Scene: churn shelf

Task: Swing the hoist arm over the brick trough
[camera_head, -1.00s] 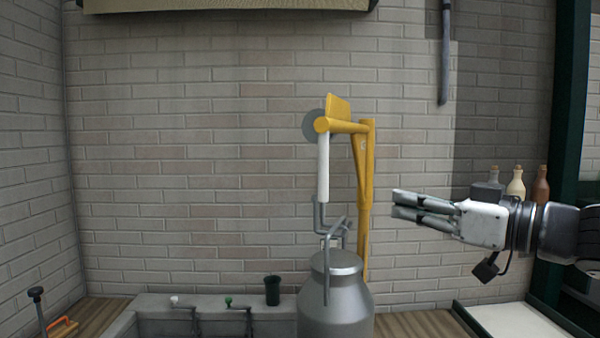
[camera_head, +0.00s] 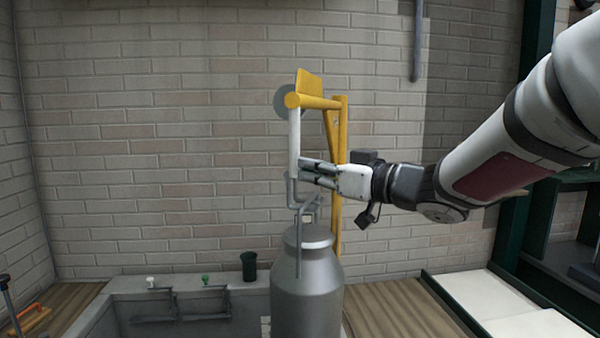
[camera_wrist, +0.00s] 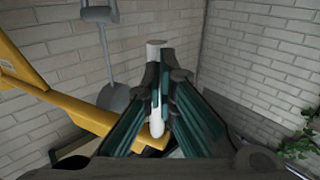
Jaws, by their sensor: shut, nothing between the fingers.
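The yellow hoist arm (camera_head: 318,102) stands on a yellow post (camera_head: 338,200) in front of the brick wall, with a grey wheel at its outer end. A white vertical bar (camera_head: 294,140) hangs from that end to a grey hook over a metal churn (camera_head: 306,285). The brick trough (camera_head: 105,307) lies to the left of the churn. My gripper (camera_head: 303,171) is shut and empty, its fingertips close beside the lower part of the white bar; I cannot tell whether they touch. The wrist view shows the closed fingers (camera_wrist: 162,75) by the white bar and yellow arm (camera_wrist: 60,98).
A white-topped surface (camera_head: 480,290) lies at the right. A grey pipe (camera_head: 418,45) hangs on the wall.

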